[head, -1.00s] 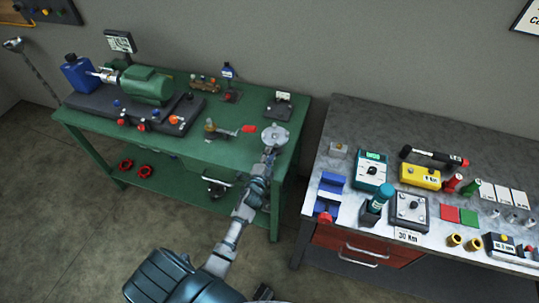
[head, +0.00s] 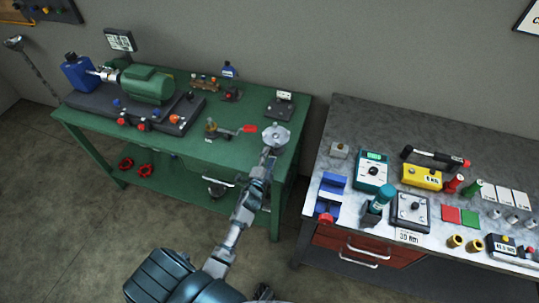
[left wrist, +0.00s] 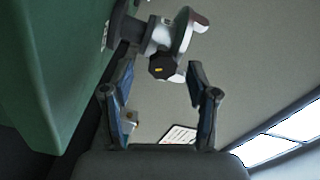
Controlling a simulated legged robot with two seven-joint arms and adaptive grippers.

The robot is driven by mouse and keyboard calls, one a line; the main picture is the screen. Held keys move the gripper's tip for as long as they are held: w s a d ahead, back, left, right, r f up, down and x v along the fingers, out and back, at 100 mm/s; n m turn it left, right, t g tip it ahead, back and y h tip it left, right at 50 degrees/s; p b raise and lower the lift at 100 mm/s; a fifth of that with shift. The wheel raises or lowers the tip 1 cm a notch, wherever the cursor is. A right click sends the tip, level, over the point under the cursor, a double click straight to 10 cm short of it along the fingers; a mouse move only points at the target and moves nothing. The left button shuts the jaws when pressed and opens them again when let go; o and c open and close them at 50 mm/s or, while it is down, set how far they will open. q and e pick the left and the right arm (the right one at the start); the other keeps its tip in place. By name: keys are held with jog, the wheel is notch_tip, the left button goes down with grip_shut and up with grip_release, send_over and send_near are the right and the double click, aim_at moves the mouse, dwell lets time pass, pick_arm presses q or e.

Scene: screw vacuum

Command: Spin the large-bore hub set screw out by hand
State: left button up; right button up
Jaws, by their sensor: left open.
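A round silver hub (head: 277,136) stands at the right end of the green bench. In the left wrist view it is a pale flanged body (left wrist: 183,32) on a dark mount, with a dark knob-like piece bearing a yellow mark (left wrist: 160,68) facing my gripper. I cannot tell for sure that this piece is the set screw. My left gripper (head: 268,152) is at the near side of the hub. In the left wrist view its two fingers (left wrist: 160,78) are open, with the dark piece near the gap between their tips, apparently ungripped. My right gripper does not show.
A grey-topped bench (head: 348,127) crowded with tools stands to the right, across a gap.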

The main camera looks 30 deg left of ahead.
pick_arm(q)
jog(key=v, duration=1)
jog(key=shift+s, duration=0.3)
jog(key=shift+d, duration=0.1)
